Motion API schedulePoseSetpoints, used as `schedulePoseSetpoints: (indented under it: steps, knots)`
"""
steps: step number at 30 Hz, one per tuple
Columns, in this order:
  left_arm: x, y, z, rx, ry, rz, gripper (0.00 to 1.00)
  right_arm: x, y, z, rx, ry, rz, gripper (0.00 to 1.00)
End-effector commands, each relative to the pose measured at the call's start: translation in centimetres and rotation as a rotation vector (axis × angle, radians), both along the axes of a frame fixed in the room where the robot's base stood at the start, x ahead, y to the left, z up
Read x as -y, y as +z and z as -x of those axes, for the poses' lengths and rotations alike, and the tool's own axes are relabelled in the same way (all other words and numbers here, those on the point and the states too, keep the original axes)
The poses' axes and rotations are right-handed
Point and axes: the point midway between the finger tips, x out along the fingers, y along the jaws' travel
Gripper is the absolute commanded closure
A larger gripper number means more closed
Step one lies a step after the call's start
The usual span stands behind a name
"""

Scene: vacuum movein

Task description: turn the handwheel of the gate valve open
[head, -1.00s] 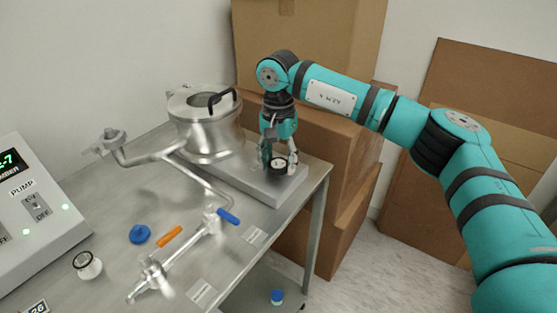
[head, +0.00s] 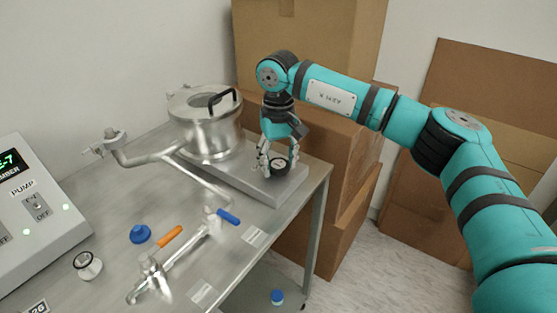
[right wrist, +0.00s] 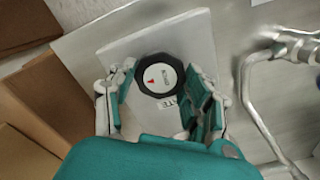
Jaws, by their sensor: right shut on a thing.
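The gate valve's handwheel (right wrist: 158,76) is a dark, many-sided knob with a pale face and a small red arrow. It stands on a grey plate at the right end of the steel bench and also shows in the head view (head: 280,165). My right gripper (head: 278,162) points down over it, with its fingers on either side of the rim. In the right wrist view the right gripper (right wrist: 162,95) is shut on the handwheel; the exact contact points are partly hidden. A label lies beside the wheel, partly covered by a finger. My left gripper is out of view.
A steel chamber (head: 207,135) with a black lid handle stands left of my right gripper. Steel piping with an orange lever (head: 169,236) and a blue lever (head: 228,217) runs across the bench. A pump control box (head: 40,205) is at left. Cardboard boxes (head: 325,150) stand behind the bench.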

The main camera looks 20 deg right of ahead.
Motion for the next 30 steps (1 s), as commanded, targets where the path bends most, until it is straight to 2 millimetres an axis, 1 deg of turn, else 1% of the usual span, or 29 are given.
schedulePoseSetpoints:
  steps: [1, 8, 20, 21, 26, 27, 30]
  knots:
    - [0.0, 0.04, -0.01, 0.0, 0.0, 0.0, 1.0, 0.02, 0.37, -0.2, 0.009, 0.015, -0.002, 0.82]
    - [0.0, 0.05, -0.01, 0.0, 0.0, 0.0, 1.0, 0.02, 0.38, -0.21, 0.01, 0.061, -0.002, 0.82]
    - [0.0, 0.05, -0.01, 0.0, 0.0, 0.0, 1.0, 0.02, 0.39, -0.21, 0.01, 0.069, -0.002, 0.82]
    - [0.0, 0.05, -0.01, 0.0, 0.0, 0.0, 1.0, 0.02, 0.39, -0.21, 0.01, 0.069, -0.002, 0.49]
    - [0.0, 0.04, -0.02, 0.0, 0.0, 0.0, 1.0, 0.02, 0.28, -0.15, 0.007, 0.069, -0.001, 0.28]
    - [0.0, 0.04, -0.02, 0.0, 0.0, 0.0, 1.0, 0.01, 0.24, -0.13, 0.006, 0.069, -0.001, 0.26]
    - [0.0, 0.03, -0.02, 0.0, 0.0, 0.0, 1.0, 0.01, 0.17, -0.09, 0.004, 0.069, -0.001, 0.26]
